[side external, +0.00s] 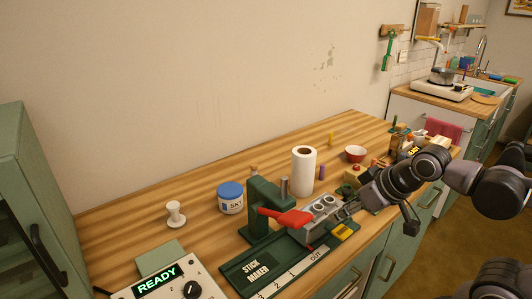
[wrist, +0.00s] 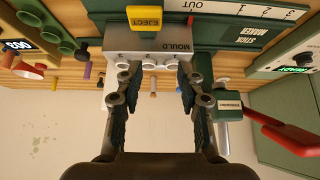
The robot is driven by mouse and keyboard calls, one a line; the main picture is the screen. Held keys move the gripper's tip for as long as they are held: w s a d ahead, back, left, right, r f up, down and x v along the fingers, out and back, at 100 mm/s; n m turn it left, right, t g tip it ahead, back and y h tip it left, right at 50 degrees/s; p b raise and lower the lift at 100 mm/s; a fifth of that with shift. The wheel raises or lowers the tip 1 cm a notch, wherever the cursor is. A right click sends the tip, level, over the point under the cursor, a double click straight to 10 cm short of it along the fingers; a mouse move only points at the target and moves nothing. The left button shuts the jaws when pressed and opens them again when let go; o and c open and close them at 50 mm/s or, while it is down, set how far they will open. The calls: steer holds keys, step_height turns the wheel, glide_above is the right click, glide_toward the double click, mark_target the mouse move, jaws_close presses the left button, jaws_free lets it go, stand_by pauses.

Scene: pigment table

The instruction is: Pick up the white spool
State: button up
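The white spool (side external: 176,214) stands upright on the wooden table at the left in the side view, left of the blue-lidded jar. I cannot see it in the wrist view. My gripper (side external: 346,206) is far to its right, by the grey mould block (side external: 322,216) of the stick maker. In the wrist view my gripper (wrist: 157,72) is open, its fingers wide apart with nothing held. The mould block (wrist: 150,43) shows beyond the fingertips; I cannot tell whether they touch it.
The green stick maker (side external: 264,205) with its red lever (side external: 285,217), a paper roll (side external: 303,172) and a blue-lidded jar (side external: 230,199) stand between my gripper and the spool. A control box reading READY (side external: 160,283) is in front of the spool. Bare wood surrounds the spool.

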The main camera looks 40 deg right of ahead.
stand_by(0.4)
steer(key=o, duration=0.5)
steer(key=shift+r, duration=0.15)
